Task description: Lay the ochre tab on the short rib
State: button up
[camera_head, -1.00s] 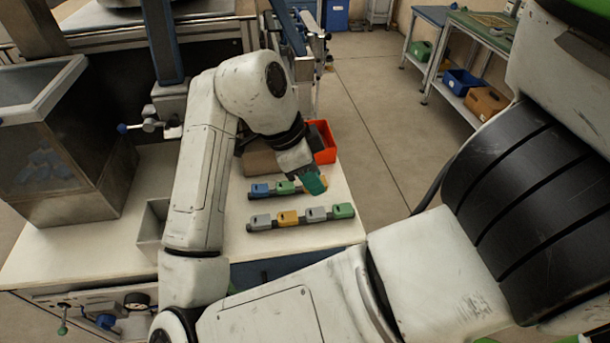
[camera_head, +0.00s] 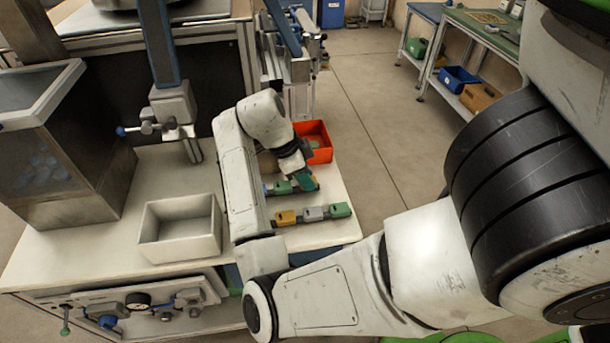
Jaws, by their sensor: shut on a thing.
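The short rib is the back row on the table, with a blue tab and a green tab (camera_head: 281,187) at its left part. My gripper (camera_head: 308,184), teal at its end, is low over the right end of this row. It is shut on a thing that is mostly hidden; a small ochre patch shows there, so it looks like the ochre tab. Contact with the rib cannot be made out. The longer front row shows an ochre tab (camera_head: 287,217), a grey tab (camera_head: 313,213) and a green tab (camera_head: 340,210); my arm hides its left end.
An open red-orange bin (camera_head: 318,150) stands behind the rows. An empty grey bin (camera_head: 180,240) is left of my arm. A clear-sided box (camera_head: 60,150) and a blue post (camera_head: 160,50) stand farther left. The white table (camera_head: 70,245) is clear at front left.

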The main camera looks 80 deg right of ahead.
jog(key=shift+f, duration=0.15)
jog(key=shift+f, duration=0.2)
jog(key=o, duration=1)
jog(key=shift+r, duration=0.2)
jog(key=v, duration=1.2)
jog(key=shift+w, duration=0.1)
